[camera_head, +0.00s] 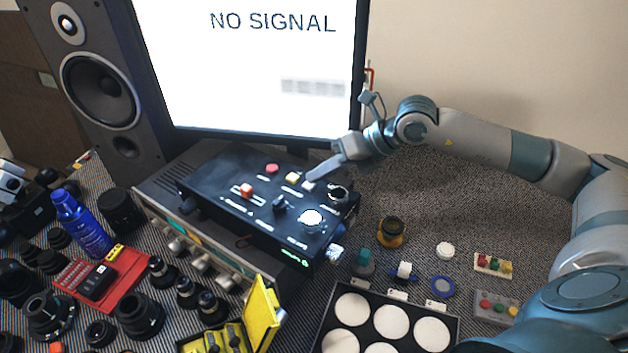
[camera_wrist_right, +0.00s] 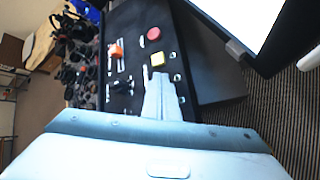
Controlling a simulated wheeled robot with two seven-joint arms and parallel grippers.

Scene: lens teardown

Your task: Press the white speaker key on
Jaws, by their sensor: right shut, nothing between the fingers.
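The black control box (camera_head: 232,188) lies on top of a silver amplifier, below the screen. My left gripper is not in view.
The screen (camera_head: 255,65) reading "NO SIGNAL" stands close behind the box. A black knob (camera_head: 338,194) and a white round cap (camera_head: 311,219) are near the fingers. Lenses crowd the left; a tray of white discs (camera_head: 458,334) is at the front right. The cloth right of the box is partly free.

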